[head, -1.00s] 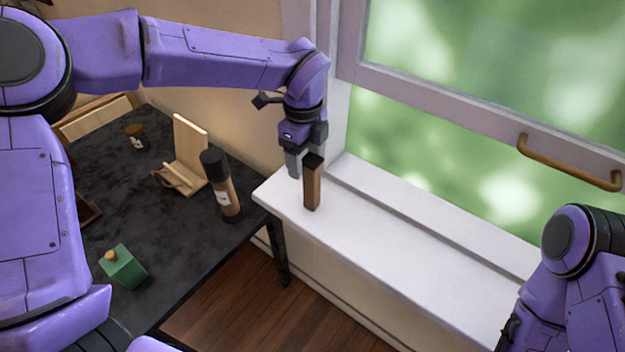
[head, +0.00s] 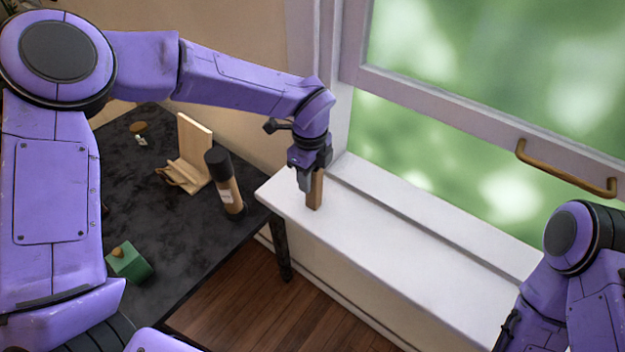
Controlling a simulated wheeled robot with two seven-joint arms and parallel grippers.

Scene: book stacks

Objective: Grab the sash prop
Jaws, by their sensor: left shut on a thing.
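The sash prop (head: 315,196) is a short brown wooden block standing upright on the left end of the white window sill. My left gripper (head: 309,182) comes down over it from above and is shut on its upper part, which the fingers and wrist hide. The prop's lower part still shows, with its foot at the sill. The window sash (head: 465,106) is raised above the sill, leaving an opening below. My right arm is at the lower right, and its gripper is not clearly visible.
The white sill (head: 400,232) is clear to the right of the prop. A brass handle (head: 565,170) is on the sash. A dark table (head: 190,255) at left holds a black-capped bottle (head: 226,185), a wooden stand (head: 190,157), and a green box (head: 130,264).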

